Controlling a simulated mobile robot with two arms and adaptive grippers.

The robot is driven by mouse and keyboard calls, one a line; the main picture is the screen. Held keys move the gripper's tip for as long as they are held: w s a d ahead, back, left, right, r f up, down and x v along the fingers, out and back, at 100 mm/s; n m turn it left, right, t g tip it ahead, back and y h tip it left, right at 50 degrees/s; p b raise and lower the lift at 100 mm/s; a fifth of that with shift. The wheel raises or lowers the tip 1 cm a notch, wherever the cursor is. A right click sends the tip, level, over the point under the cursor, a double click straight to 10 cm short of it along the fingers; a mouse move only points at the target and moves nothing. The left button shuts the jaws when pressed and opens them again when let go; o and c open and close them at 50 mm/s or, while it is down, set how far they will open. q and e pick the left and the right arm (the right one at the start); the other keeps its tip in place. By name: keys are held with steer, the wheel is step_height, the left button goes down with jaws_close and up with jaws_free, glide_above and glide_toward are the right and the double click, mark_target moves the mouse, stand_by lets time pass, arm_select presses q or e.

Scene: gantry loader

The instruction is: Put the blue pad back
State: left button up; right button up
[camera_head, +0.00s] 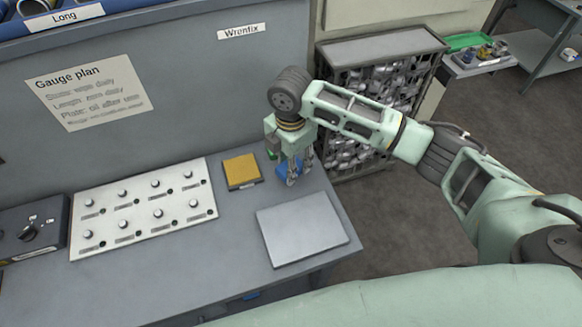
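The blue pad (283,171) is at the back right of the bench, mostly hidden behind the fingers of my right gripper (292,178). Blue shows on both sides of the fingers. The gripper points down at the pad. I cannot tell whether its fingers are closed on the pad or only around it, nor whether the pad touches the bench. A yellow pad (242,170) lies flat just left of the blue one. My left gripper is not in view.
A light grey plate (301,229) lies at the bench's front right. A panel with several knobs (143,211) and a dark dial box (33,231) are on the left. A grey back wall carries a "Gauge plan" sheet (89,90). A wire bin of metal parts (408,64) stands behind right.

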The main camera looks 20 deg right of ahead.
step_height(320, 180, down, 2)
steer(key=shift+f+p, duration=0.2)
steer(key=shift+p, duration=0.1)
steer(key=shift+f, duration=0.25)
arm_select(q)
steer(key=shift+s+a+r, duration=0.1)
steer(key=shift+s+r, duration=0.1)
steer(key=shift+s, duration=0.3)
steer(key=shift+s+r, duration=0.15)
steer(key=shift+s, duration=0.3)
arm_select(e)
steer(key=shift+f, duration=0.1)
steer(key=shift+f, duration=0.1)
steer(key=o, duration=1.1)
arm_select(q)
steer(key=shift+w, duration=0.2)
